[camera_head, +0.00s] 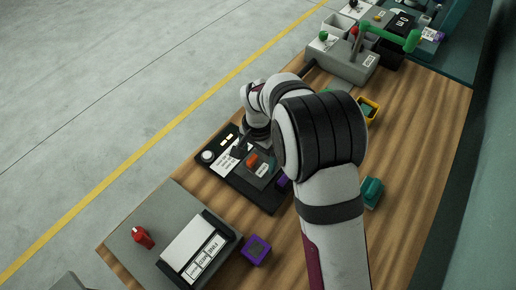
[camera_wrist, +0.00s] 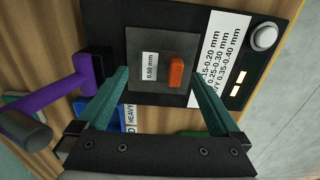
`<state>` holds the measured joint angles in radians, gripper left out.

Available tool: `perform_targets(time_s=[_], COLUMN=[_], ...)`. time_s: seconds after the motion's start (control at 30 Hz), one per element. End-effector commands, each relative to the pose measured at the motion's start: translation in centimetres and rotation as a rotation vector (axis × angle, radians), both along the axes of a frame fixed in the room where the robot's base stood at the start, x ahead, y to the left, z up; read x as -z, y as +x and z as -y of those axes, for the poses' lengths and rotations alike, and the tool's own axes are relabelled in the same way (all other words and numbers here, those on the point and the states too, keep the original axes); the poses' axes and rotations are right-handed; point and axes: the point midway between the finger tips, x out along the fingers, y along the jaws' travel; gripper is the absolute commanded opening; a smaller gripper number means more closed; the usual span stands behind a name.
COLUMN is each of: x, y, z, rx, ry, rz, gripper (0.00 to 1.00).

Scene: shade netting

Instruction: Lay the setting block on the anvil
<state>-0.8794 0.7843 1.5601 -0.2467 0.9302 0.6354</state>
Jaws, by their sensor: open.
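A dark grey square plate (camera_wrist: 150,45) carries a "0.50 mm" label and an orange-red block (camera_wrist: 176,72); I take this to be the setting block. It lies on a black panel (camera_head: 267,196) with a white thickness list, and the orange-red part also shows in the head view (camera_head: 252,161). My gripper (camera_wrist: 160,75) is open, its teal fingers above the plate on either side of the orange-red block, which is nearer the right finger. Nothing is held. I cannot tell for sure which part is the anvil; a grey device with a green lever (camera_head: 345,62) stands at the back.
A purple handled thing (camera_wrist: 50,100) is left of my fingers in the wrist view. A purple square (camera_head: 256,250), a teal block (camera_head: 371,192) and a yellow-rimmed square (camera_head: 368,108) sit on the wooden table. A grey base with a red knob (camera_head: 143,237) is at front left.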

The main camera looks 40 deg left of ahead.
Motion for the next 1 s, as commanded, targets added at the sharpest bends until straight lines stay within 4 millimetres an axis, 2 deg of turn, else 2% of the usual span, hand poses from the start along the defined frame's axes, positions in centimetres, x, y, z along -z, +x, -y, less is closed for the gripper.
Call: perform_targets(time_s=[0.1, 0.3, 0.43, 0.7, 0.77, 0.83, 0.87, 0.9, 0.97, 1.0], x=[-3.6, -8.4, -9.7, -9.9, -10.5, -13.1, -14.7, -16.5, -18.4, -19.2], y=[0.1, 0.1, 0.0, 0.0, 0.6, 2.7, 3.6, 4.0, 2.3, 0.3], z=[-0.1, -0.1, 0.0, 0.0, 0.5, 2.9, 4.8, 8.3, 14.4, 18.6], rx=[0.0, -0.001, 0.0, 0.0, 0.006, 0.031, 0.049, 0.083, 0.152, 0.206], ry=[0.005, 0.003, 0.002, 0.001, 0.02, 0.098, 0.137, 0.166, 0.161, 0.155], rz=[0.004, 0.002, 0.002, 0.0, 0.001, 0.011, 0.021, 0.028, 0.018, 0.008], gripper=[1.0, 1.0, 1.0, 1.0, 1.0, 1.0, 1.0, 1.0, 1.0, 1.0])
